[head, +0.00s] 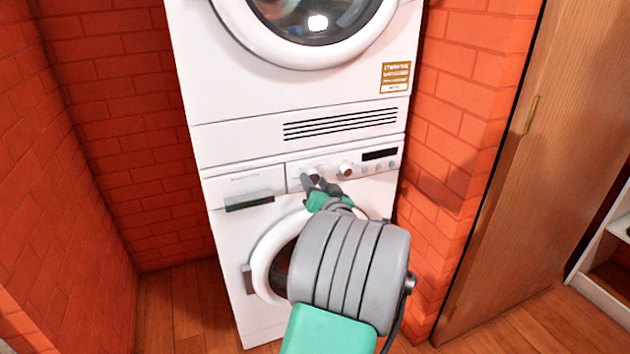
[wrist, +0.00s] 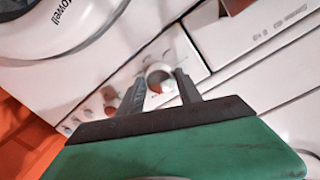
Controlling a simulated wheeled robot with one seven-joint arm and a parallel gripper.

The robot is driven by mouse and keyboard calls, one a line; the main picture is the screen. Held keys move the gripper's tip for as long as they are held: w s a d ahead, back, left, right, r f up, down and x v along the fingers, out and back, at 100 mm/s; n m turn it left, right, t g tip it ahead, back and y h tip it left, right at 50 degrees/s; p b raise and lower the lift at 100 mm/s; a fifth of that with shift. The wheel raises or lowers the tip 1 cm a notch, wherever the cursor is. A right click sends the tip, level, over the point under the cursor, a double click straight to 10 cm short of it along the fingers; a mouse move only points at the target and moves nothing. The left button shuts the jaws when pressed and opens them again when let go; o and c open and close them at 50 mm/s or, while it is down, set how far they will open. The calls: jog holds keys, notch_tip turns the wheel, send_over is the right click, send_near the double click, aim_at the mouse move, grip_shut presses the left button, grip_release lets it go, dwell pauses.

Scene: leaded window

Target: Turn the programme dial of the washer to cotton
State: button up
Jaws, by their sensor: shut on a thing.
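The white washer (head: 235,285) is the lower machine of a stacked pair. A round white dial (wrist: 158,74) sits on its control panel, beside the detergent drawer (head: 232,190). My gripper (head: 313,179) is at this dial, with one finger on each side of it; the fingers (wrist: 157,88) also show in the wrist view. The gripper is shut on the dial. In the head view the fingers hide most of the dial. I cannot read the programme marks or the dial's pointer setting.
A second, smaller knob (head: 346,169) and a dark display (head: 380,154) are on the same panel, to the right. The round washer door (head: 262,262) is below, partly hidden by my arm. Brick walls (head: 455,110) close in on both sides. A wooden door (head: 510,190) stands at right.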

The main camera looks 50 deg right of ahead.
jog(key=shift+m, duration=0.7)
jog(key=o, duration=1.4)
jog(key=shift+c, duration=0.2)
jog(key=shift+p, duration=0.3)
jog(key=v, duration=0.8)
jog(key=shift+p, duration=0.3)
jog(key=shift+d, duration=0.1)
